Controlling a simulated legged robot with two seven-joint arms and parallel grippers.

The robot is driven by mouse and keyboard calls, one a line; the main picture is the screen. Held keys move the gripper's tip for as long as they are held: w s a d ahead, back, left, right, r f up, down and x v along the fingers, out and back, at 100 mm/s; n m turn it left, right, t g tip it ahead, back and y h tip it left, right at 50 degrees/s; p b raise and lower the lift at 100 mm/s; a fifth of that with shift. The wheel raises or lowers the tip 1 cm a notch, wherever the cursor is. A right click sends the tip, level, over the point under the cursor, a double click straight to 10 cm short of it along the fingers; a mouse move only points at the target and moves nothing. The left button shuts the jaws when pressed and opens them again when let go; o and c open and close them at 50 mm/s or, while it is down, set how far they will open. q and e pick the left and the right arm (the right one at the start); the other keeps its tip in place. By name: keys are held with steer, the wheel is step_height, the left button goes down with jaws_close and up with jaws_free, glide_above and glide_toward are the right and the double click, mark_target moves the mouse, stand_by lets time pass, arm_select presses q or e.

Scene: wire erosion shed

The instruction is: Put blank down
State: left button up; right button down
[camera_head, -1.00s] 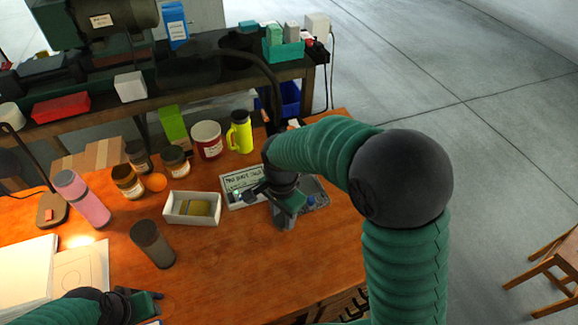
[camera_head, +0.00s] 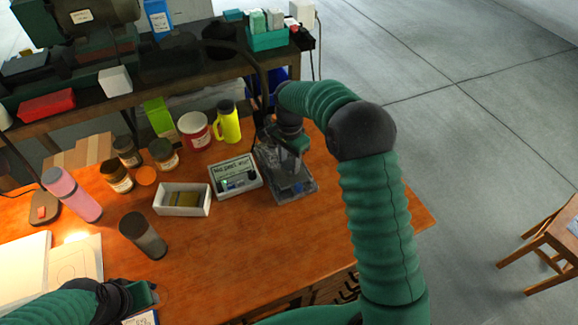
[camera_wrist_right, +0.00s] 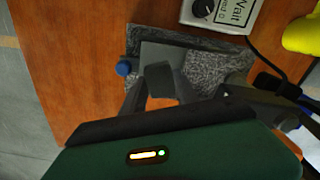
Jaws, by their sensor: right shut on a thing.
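My right gripper (camera_head: 291,168) is over a grey speckled plate (camera_head: 302,190) near the table's right end. In the right wrist view, the gripper (camera_wrist_right: 160,92) is shut on a small dark grey block, the blank (camera_wrist_right: 158,78). A smooth lighter grey piece (camera_wrist_right: 165,55) lies just beyond it on the speckled plate (camera_wrist_right: 203,65), with a blue knob (camera_wrist_right: 123,68) at its side. I cannot tell whether the blank touches the plate. My left gripper (camera_head: 142,296) is at the lower left near the table's front; its jaws are unclear.
A labelled box with a knob (camera_head: 236,172) stands left of the plate. The table's front right (camera_head: 330,225) is clear.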

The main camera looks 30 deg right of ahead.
mark_target(289, 163)
steer(key=f, duration=0.3)
steer(key=shift+w+d+f, duration=0.15)
steer(key=shift+d+f, duration=0.05)
steer(key=shift+d, duration=0.2)
steer(key=shift+a, duration=0.5)
steer(key=c, duration=1.2)
jaws_free()
steer(key=shift+o, duration=1.3)
steer(key=shift+d+f, duration=0.1)
steer(key=shift+d, duration=0.3)
step_height(289, 163, up, 12)
steer(key=shift+a+r+p, duration=0.15)
steer(key=shift+p, duration=0.25)
